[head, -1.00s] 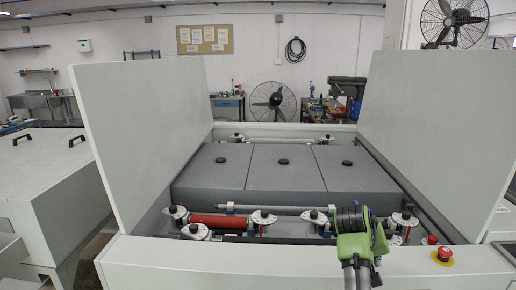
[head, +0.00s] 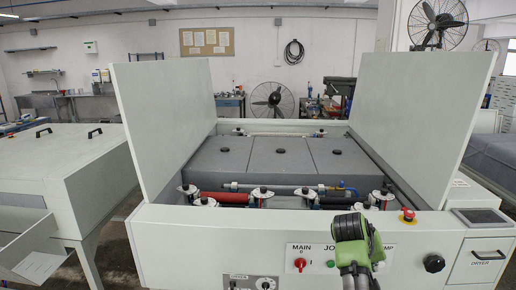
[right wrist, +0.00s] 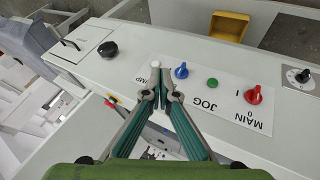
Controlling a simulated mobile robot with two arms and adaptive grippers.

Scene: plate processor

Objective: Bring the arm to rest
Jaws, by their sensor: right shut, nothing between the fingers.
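My right gripper (head: 350,228) is seen from behind in the head view, in front of the plate processor's front panel (head: 210,228). In the right wrist view its two fingers (right wrist: 158,92) are closed together with nothing between them. Their tips show close to a small white knob (right wrist: 155,64) on the control panel; I cannot tell whether they touch it. The arm hides part of the panel lettering in the head view. My left gripper is in neither view.
The processor has two raised side covers (head: 160,112) (head: 436,115). Its front carries a red main switch (head: 300,264), a black knob (head: 433,264) and an emergency stop (head: 407,215). Rollers (head: 224,197) lie in the open top. A yellow tray (right wrist: 229,27) shows in the wrist view.

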